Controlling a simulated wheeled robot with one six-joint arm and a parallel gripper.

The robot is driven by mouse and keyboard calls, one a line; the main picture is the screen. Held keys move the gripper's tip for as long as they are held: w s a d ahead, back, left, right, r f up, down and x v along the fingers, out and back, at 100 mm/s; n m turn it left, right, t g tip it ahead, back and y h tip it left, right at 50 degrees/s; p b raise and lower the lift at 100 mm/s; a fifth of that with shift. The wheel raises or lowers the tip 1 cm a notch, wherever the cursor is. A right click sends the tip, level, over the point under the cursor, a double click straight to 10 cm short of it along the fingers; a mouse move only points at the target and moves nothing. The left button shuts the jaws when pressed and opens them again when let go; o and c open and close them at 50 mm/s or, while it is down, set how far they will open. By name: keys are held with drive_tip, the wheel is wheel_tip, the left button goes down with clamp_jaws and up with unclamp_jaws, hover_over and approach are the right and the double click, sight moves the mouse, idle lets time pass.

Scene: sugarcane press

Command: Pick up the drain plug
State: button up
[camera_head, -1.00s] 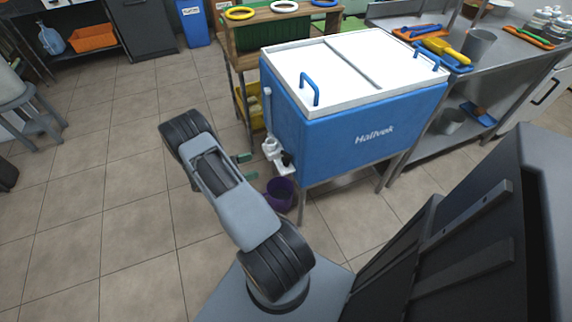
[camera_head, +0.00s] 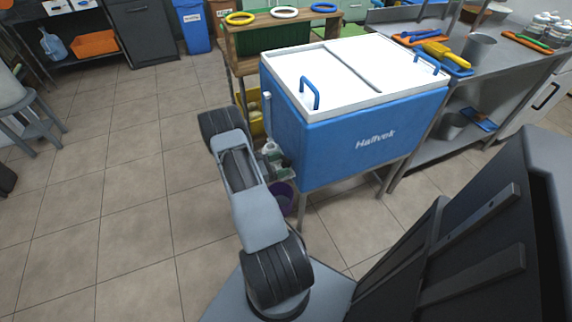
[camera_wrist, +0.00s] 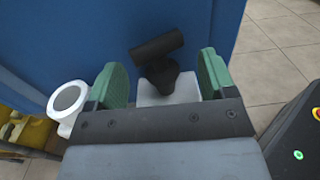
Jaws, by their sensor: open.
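The drain plug (camera_wrist: 157,55), a black T-shaped handle on a round stem, sits on a white fitting (camera_wrist: 168,91) low on the side of the blue cooler (camera_head: 350,135). In the wrist view my gripper (camera_wrist: 160,68) is open, with one green finger on each side of the plug. Visible gaps separate both fingers from it. The plug's handle is tilted slightly in the picture. In the head view my gripper (camera_head: 279,167) is beside the cooler's left end, and I cannot make out the plug there.
A white round fitting with a grey face (camera_wrist: 67,101) is left of my gripper. A purple bucket (camera_head: 281,199) stands on the floor below the cooler's left end. A wooden ring stand (camera_head: 290,32) is behind the cooler.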

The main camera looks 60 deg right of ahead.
drive_tip(key=shift+x, duration=1.25)
drive_tip(key=c, duration=0.8)
drive_tip(key=shift+o, duration=0.2)
drive_tip(key=shift+r, duration=0.1)
